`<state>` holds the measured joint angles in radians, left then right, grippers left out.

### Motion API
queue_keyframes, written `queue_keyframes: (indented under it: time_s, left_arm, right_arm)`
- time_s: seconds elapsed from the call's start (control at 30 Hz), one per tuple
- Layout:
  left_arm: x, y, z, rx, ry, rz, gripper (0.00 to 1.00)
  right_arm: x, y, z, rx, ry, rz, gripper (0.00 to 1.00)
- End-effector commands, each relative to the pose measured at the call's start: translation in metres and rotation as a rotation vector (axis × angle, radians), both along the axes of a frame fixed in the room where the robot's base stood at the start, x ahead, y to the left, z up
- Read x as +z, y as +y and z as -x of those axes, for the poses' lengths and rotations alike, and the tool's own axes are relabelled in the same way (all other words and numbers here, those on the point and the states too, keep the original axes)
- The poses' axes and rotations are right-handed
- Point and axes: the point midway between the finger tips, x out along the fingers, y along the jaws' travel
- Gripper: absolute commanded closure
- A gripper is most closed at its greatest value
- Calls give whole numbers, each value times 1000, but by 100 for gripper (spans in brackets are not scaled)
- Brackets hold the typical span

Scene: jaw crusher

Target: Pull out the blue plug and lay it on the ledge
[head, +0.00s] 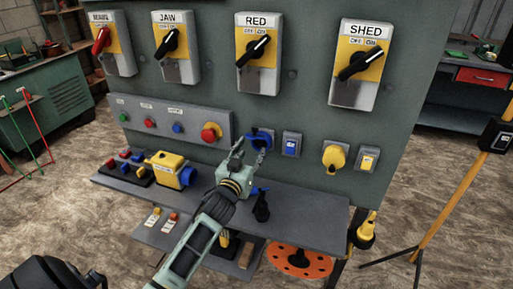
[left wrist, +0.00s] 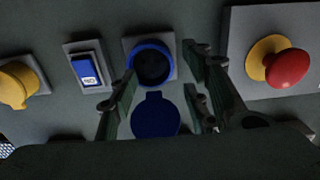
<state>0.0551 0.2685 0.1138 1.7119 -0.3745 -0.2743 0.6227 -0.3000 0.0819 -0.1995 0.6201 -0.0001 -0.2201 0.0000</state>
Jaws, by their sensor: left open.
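The blue socket (head: 262,136) is on the grey panel above the ledge (head: 305,212). In the left wrist view, the socket (left wrist: 152,62) has a dark, empty-looking opening, and its blue lid (left wrist: 155,115) hangs below. A black piece with a blue end, seemingly the blue plug (head: 261,208), is at the ledge beside my gripper; whether it lies free there I cannot tell. My left gripper (head: 250,151) is open in front of the socket. In the left wrist view, its fingers (left wrist: 160,92) are spread either side of the lid, with nothing visibly held. My right gripper is not in view.
A blue switch (head: 291,145) is right of the socket, and a red mushroom button (head: 211,132) is left. A yellow box with a blue end (head: 170,170) sits on the ledge's left part. A yellow socket (head: 334,157) is farther right. The ledge's right part looks clear.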

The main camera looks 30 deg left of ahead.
Motion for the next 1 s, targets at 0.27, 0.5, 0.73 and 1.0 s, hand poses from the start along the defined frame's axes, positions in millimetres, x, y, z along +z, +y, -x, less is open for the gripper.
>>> queue_keyframes:
  time_s: [0.27, 0.5, 0.73, 1.0]
  left_arm:
    - [1, 9, 2, 1, 0, -1, 56]
    - [1, 16, 4, 1, 0, -1, 56]
    - [1, 22, 5, 0, -1, 0, 56]
    - [0, 30, 7, 1, 1, -1, 56]
  right_arm:
    - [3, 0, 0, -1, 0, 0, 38]
    - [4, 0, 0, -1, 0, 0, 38]
    - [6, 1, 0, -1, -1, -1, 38]
    - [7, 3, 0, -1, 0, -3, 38]
